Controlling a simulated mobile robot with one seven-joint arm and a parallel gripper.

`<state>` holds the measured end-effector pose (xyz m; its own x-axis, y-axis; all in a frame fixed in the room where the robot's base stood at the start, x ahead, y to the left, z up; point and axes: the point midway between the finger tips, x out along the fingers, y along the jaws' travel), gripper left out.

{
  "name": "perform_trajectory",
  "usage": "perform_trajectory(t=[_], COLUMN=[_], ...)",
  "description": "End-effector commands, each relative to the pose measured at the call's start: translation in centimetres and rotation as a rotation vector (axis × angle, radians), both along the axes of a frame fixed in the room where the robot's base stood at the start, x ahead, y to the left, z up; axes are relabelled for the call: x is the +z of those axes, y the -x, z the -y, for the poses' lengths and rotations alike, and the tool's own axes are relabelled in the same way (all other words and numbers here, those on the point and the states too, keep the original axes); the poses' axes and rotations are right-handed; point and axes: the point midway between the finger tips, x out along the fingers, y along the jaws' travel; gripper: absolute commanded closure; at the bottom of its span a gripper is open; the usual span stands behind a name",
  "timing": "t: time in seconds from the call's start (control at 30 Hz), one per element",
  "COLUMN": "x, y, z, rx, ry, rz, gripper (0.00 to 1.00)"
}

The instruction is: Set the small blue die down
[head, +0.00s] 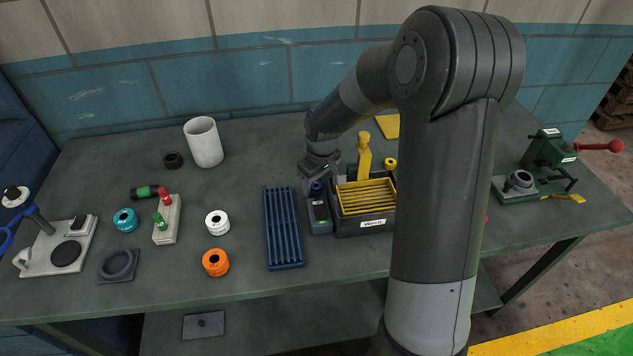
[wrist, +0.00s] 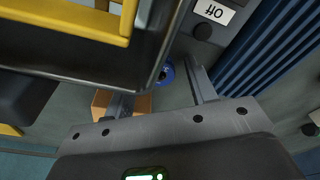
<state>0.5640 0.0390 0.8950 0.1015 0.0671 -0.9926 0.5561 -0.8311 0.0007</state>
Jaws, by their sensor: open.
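The small blue die (head: 317,187) shows just below my gripper in the head view, behind the grey switch box. In the wrist view the blue die (wrist: 167,73) is a round piece with a dark centre, partly cut off by the black tray's edge. My gripper (wrist: 160,92) is open, one finger on either side of the line to the die. The gripper (head: 319,178) points down in the head view. I cannot tell whether the fingers touch the die or what exactly it rests on.
The black tray (head: 363,227) with a yellow rack stands close on the right. The grey switch box (head: 320,218) marked "Off" (wrist: 213,11) and the blue slotted rack (head: 283,228) are near. White (head: 217,222), orange (head: 215,262) and teal (head: 125,220) dies lie left.

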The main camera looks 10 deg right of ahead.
Motion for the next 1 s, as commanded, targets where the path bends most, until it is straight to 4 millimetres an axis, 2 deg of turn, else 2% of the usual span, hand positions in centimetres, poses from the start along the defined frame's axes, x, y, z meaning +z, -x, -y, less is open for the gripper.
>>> perform_trajectory(t=[0.17, 0.6, 0.8, 0.9, 1.0], x=[1.4, 10.0, 12.0, 12.9, 14.4], y=[0.0, 1.0, 1.2, 1.9, 3.4], z=[0.1, 0.7, 0.8, 0.8, 0.9], rx=[0.0, -0.001, -0.001, -0.014, -0.046], ry=[0.001, 0.0, 0.001, 0.009, 0.028], rz=[0.003, 0.004, 0.002, 0.011, 0.033], gripper=[0.48, 0.48, 0.48, 0.48, 0.48])
